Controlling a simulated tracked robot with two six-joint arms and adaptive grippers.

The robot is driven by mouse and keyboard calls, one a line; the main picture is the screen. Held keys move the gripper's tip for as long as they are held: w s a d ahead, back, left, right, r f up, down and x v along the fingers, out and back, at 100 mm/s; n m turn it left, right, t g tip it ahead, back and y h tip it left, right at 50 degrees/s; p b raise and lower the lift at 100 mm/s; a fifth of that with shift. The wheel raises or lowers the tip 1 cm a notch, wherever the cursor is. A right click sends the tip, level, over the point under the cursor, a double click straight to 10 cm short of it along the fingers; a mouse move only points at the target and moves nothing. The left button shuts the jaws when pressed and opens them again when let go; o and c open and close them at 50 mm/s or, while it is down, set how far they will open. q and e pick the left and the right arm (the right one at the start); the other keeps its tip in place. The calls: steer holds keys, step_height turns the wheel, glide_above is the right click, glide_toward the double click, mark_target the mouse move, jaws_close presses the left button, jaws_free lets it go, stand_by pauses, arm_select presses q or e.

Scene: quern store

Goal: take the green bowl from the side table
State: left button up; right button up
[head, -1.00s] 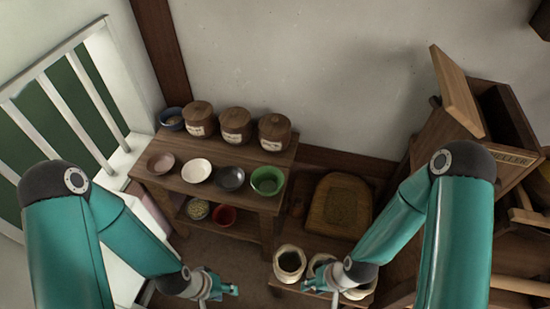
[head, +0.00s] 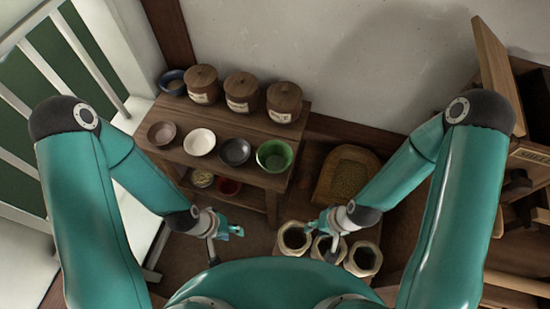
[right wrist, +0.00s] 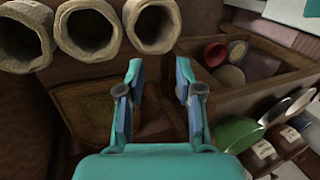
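The green bowl (head: 275,155) stands upright at the right front end of the wooden side table (head: 215,119), right of a dark bowl. It looks empty. Part of the green bowl (right wrist: 236,132) also shows at the right in the right wrist view. My left gripper (head: 236,230) is below and left of the bowl in the head view, in front of the table; its finger opening is too small to tell. My right gripper (head: 318,225) is below and right of the bowl. The right wrist view shows its fingers (right wrist: 159,92) apart, with nothing between them.
A pinkish bowl (head: 161,133), a white bowl (head: 199,142) and the dark bowl (head: 235,152) stand left of the green one. Lidded jars (head: 241,92) stand behind. A red bowl (head: 229,187) is on the lower shelf. Open sacks (head: 294,238) stand near my right gripper.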

steer(key=w+a+r+m+t+p, duration=0.1)
steer(key=w+a+r+m+p, duration=0.15)
steer(key=w+r+m, duration=0.6)
steer(key=m+t, duration=0.1)
steer(key=m, duration=0.6)
glide_toward(279, 171)
steer(key=shift+m, duration=0.25)
steer(key=b+x, duration=0.4)
steer(key=x, duration=0.1)
steer(key=shift+a+f, duration=0.1)
steer(key=shift+f, duration=0.25)
steer(key=shift+a+r+x, duration=0.1)
steer(key=shift+a+x, duration=0.05)
steer(key=shift+x, duration=0.8)
steer(key=shift+a+r+x, duration=0.1)
steer(key=shift+a+x, duration=0.05)
steer(key=shift+x, duration=0.75)
steer(key=shift+a+x, duration=0.15)
steer(key=shift+x, duration=0.8)
steer(key=shift+w, duration=0.15)
jaws_close()
